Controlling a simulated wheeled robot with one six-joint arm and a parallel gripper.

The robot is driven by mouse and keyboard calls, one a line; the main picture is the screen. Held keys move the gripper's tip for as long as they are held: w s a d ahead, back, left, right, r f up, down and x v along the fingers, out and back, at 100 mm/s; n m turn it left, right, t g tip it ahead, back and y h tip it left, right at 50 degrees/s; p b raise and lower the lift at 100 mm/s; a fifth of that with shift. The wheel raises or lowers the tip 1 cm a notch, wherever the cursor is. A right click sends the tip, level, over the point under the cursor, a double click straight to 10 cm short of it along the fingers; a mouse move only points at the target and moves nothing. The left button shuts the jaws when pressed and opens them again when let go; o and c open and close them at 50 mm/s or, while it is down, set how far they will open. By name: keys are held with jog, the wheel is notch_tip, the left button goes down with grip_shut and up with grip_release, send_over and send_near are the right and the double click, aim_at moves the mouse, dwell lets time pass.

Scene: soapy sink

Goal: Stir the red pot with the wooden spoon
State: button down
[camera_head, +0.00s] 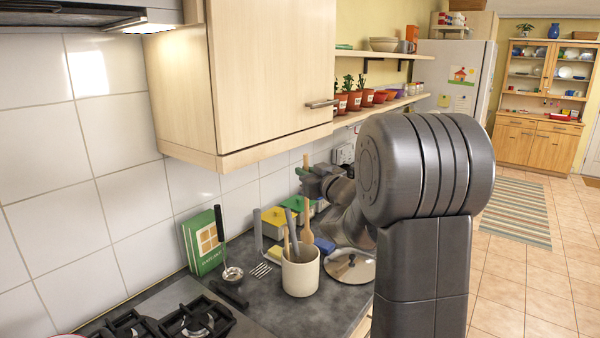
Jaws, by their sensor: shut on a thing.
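My gripper (308,180) is shut on the upright handle of a wooden spoon (307,214), above the utensil crock. The spoon's top sticks up above the jaws, and its wider end hangs down at the crock's far rim. I cannot tell whether the spoon's lower tip is still inside the crock. The cream crock (300,277) stands on the dark counter and holds other utensils, among them a grey one. Only a thin red and white rim (68,336) shows at the bottom left edge; it may be the red pot, and its inside is out of view.
The gas hob (190,318) is at the lower left. The wall cupboard (265,75) overhangs the counter.

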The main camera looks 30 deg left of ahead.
jog(key=s+d+r, duration=0.1)
jog(key=d, duration=1.2)
jog(key=shift+r, duration=0.3)
jog(key=shift+a, duration=0.1)
dwell(0.4)
